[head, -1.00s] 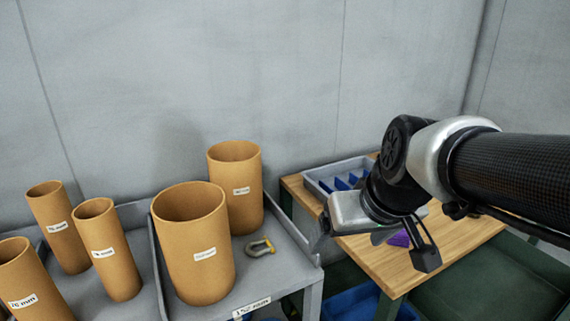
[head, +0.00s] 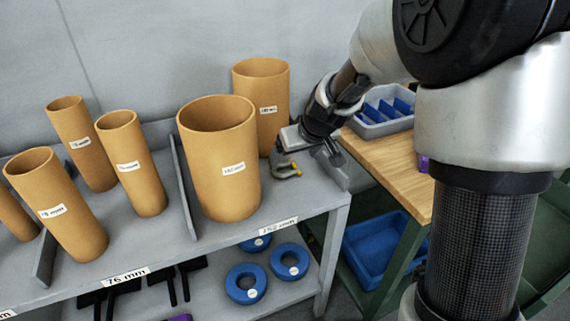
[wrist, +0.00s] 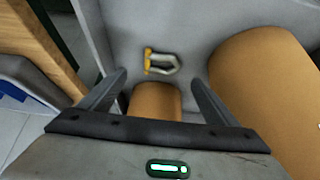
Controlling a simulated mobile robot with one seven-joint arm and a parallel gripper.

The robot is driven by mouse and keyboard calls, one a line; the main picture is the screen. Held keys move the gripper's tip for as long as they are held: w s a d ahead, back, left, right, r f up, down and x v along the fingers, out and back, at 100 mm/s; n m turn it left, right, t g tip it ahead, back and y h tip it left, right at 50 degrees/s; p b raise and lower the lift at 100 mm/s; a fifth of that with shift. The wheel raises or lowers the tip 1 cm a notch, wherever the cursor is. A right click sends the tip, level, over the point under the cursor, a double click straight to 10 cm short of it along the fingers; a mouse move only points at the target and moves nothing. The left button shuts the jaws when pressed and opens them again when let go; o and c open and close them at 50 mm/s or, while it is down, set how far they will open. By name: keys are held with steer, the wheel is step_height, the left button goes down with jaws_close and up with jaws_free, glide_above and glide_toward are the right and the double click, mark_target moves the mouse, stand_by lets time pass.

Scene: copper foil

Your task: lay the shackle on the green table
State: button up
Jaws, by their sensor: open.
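The shackle (head: 287,172), a grey bow with a yellow pin, lies on the grey shelf beside the large brown tubes. It also shows in the wrist view (wrist: 163,65), ahead of and between my fingers, apart from both. My gripper (head: 307,160) is open and empty, pointing down over the shelf's right end; in the head view it partly hides the shackle. In the wrist view both fingers (wrist: 160,88) are spread. The table with green legs and a wooden top (head: 400,178) stands right of the shelf, partly hidden by my arm.
A large brown tube (head: 218,165) stands just left of the shackle, and another (head: 261,100) behind it. A raised shelf side borders the right. A grey bin with blue dividers (head: 383,115) sits on the wooden top. A blue crate (head: 375,252) is below.

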steer(key=b+x, duration=0.1)
steer(key=x, duration=0.6)
steer(key=shift+s+a+f+b, duration=0.1)
steer(key=shift+a+f+b, duration=0.1)
steer(key=shift+b, duration=0.1)
steer(key=shift+r, duration=0.1)
steer(key=c, duration=1.4)
